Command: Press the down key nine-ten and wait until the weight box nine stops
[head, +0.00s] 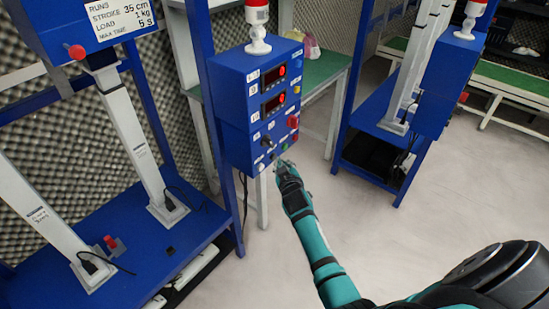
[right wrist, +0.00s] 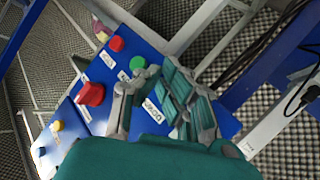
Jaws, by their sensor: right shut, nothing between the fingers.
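The blue control box (head: 232,85) hangs on a blue post in the head view, with two red-lit displays, a red knob (head: 293,121) and several small keys low on its face. The key labels are too small to read, so I cannot tell which is down nine-ten. My right gripper (head: 284,164) is shut and empty at the lower edge of the box; contact with a key cannot be made out. In the right wrist view its fingers (right wrist: 157,95) cover part of the panel, near a green button (right wrist: 137,63). A labelled blue box (head: 60,35) sits top left; its number is not visible. My left gripper is out of view.
Two white columns (head: 133,135) stand on a blue base (head: 130,248) at left, with cables and a small red button (head: 110,242). A second blue rig (head: 452,85) stands at right. Pale floor (head: 440,215) is open in front of the box.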

